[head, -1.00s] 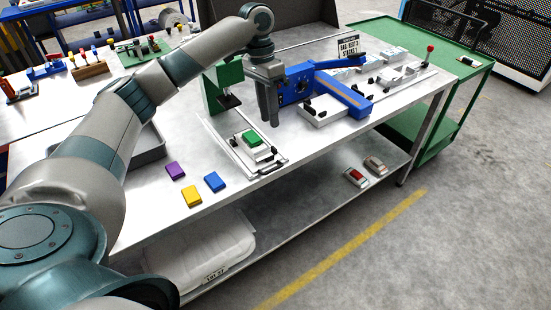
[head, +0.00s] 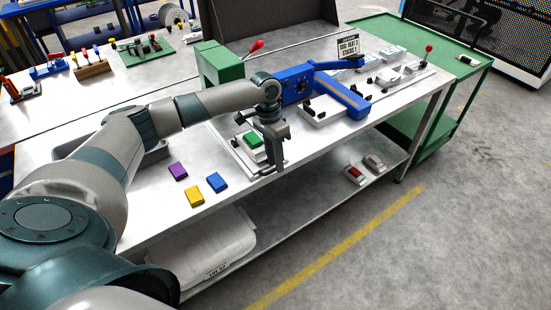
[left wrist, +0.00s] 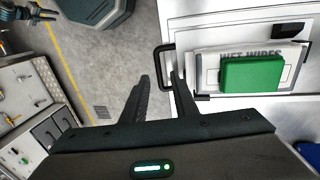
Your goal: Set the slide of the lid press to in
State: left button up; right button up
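The green lid press (head: 222,68) stands at the table's middle, with a red-knobbed lever beside its top. Its slide is out toward the table's front edge. On the slide sits a white wet-wipes box (left wrist: 208,68) with a green lid (left wrist: 252,75); the lid also shows in the head view (head: 254,138). A black U-shaped handle (left wrist: 160,62) is at the slide's front end. My left gripper (left wrist: 160,76) points down at the handle, fingers apart, one on each side of its bar in the wrist picture; contact cannot be told. My right gripper is in neither view.
A blue clamp-like device (head: 300,85) stands right of my left gripper. Purple (head: 178,172), yellow (head: 195,196) and blue (head: 217,182) blocks lie at the table's front left.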

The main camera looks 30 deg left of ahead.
pick_arm(q)
jog(key=shift+f, duration=0.2)
grip_shut()
dwell(1.4)
